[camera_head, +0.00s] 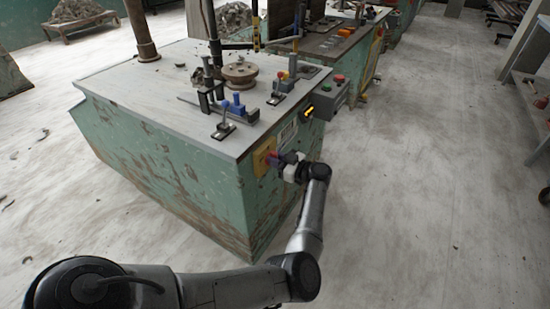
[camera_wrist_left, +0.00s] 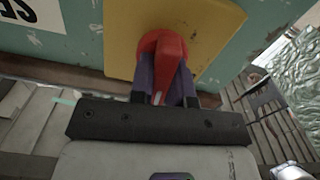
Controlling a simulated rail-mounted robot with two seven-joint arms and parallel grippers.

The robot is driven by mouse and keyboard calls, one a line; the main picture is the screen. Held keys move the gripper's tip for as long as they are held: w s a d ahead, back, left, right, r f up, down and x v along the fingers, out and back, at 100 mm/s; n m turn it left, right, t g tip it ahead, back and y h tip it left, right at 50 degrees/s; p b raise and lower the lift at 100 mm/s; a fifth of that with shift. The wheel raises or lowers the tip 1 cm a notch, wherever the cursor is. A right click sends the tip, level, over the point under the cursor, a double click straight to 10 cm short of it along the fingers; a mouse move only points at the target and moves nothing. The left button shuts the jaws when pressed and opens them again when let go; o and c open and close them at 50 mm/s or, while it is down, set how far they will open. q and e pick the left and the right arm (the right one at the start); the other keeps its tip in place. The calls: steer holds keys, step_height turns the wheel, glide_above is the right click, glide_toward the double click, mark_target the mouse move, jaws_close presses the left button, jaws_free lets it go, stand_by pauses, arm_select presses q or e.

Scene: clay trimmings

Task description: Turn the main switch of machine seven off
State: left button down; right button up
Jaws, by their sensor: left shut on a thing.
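The main switch is a red rotary handle (camera_wrist_left: 163,60) on a yellow plate (camera_wrist_left: 205,30), fixed to the green side of the machine (camera_head: 215,190). In the head view the yellow plate (camera_head: 264,157) sits near the machine's front corner, below the worktop edge. My left gripper (camera_head: 279,159) reaches it from the right. In the left wrist view my left gripper's purple fingers (camera_wrist_left: 165,85) are shut on the red handle, one on each side. The handle looks about upright in that view. My right gripper is not in view.
A control box (camera_head: 326,98) with green and red buttons juts from the machine's right side. Clamps with blue handles (camera_head: 237,103) and a round fixture (camera_head: 240,72) stand on the worktop. A similar machine (camera_head: 340,45) stands behind. The floor at right (camera_head: 430,190) is mostly clear.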

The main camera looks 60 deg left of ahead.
arm_select(q)
steer(key=n, duration=0.3)
steer(key=shift+s+d+n+p, duration=0.1)
steer(key=shift+s+n+p, duration=0.05)
steer(key=shift+n+p, duration=0.2)
steer(key=n, duration=0.4)
steer(key=shift+s+f+n, duration=0.15)
steer(key=shift+n, duration=0.1)
steer(key=n+b, duration=0.1)
steer(key=n, duration=0.1)
steer(key=n+b, duration=0.1)
steer(key=n, duration=0.2)
steer(key=n+b, duration=0.1)
steer(key=n, duration=0.2)
steer(key=shift+s+d+f+b, duration=0.1)
steer(key=shift+f+b, duration=0.2)
steer(key=shift+n, duration=0.3)
steer(key=c, duration=1.1)
jaws_free()
